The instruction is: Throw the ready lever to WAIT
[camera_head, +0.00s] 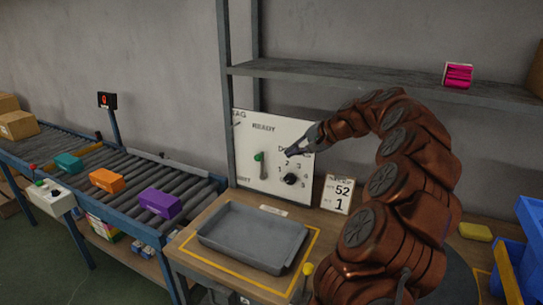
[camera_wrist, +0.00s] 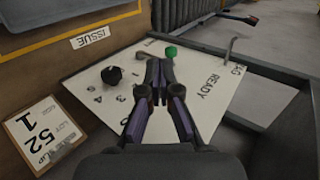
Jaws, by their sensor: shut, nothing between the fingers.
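The ready lever has a green knob (camera_head: 259,157) and stands on a white panel (camera_head: 241,135), below the word READY. Its knob end points up toward that word. The lettering at the panel's lower left is too small to read surely. My gripper (camera_head: 288,152) is in front of the panel, to the right of the knob, with its fingers shut and empty. In the wrist view my gripper (camera_wrist: 160,66) has its fingertips close to the green knob (camera_wrist: 171,52); I cannot tell whether they touch.
A black dial (camera_head: 290,179) with numbers sits right of the lever. A grey tray (camera_head: 248,259) lies on the bench below, and a card (camera_head: 338,195) reading 52 and 1 stands at right. A conveyor (camera_head: 135,185) with coloured boxes runs at left. A shelf (camera_head: 350,77) hangs above.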

